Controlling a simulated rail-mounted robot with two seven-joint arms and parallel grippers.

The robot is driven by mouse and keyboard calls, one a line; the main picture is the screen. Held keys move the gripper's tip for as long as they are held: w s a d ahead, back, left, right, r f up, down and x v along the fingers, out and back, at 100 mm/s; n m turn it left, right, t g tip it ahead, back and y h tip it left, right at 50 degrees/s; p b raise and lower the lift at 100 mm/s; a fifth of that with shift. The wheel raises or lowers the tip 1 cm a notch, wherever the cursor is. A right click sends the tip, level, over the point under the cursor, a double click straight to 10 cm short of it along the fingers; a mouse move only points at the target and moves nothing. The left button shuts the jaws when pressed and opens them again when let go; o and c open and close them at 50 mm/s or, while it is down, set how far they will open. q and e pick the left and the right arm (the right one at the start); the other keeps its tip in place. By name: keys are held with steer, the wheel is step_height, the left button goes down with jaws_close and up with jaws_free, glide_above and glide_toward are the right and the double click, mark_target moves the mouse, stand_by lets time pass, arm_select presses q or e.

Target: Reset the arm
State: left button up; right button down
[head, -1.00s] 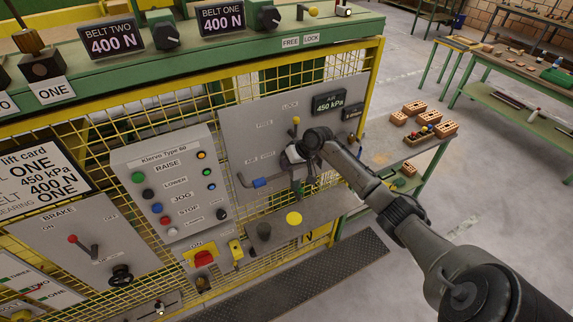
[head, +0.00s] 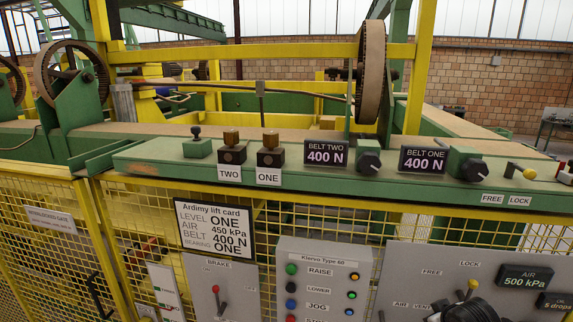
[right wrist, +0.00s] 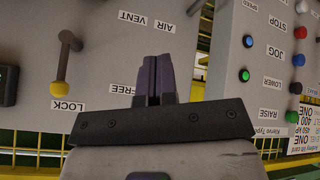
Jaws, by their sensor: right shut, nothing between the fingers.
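In the right wrist view my right gripper (right wrist: 157,60) is shut with nothing between its fingers, in front of a grey panel (right wrist: 205,75). That view is upside down. A lever with a yellow knob (right wrist: 59,88) stands at the LOCK label (right wrist: 68,105), to the left of the fingers and apart from them. In the head view the same yellow knob (head: 473,284) shows at the bottom right, just above a dark part of my right arm. The fingers are hidden there. The AIR display (head: 526,278) reads 500 kPa. My left gripper is not in view.
A Klervo Type 60 button box (head: 322,280) and a brake lever (head: 217,295) stand left of the panel. The Ardimy lift card (head: 216,230) hangs on yellow mesh. Above, a green ledge (head: 330,182) carries knobs and two belt displays, both 400 N.

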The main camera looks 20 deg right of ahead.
steer(key=s+a+f+n+t, duration=0.1)
steer(key=s+a+f, duration=0.1)
steer(key=s+a, duration=0.6)
steer(key=s+a+f+n, duration=0.1)
steer(key=s+a+f, duration=0.3)
steer(key=a, duration=0.8)
steer(key=s+a+f+g+y, duration=0.1)
steer(key=s+a+f, duration=0.3)
steer(key=s, duration=0.5)
steer(key=s+a+f+g+y, duration=0.2)
steer(key=s+a+f, duration=0.3)
steer(key=s, duration=0.5)
steer(key=shift+s+a+f+g, duration=0.2)
steer(key=shift+f+g, duration=0.25)
steer(key=shift+g, duration=0.15)
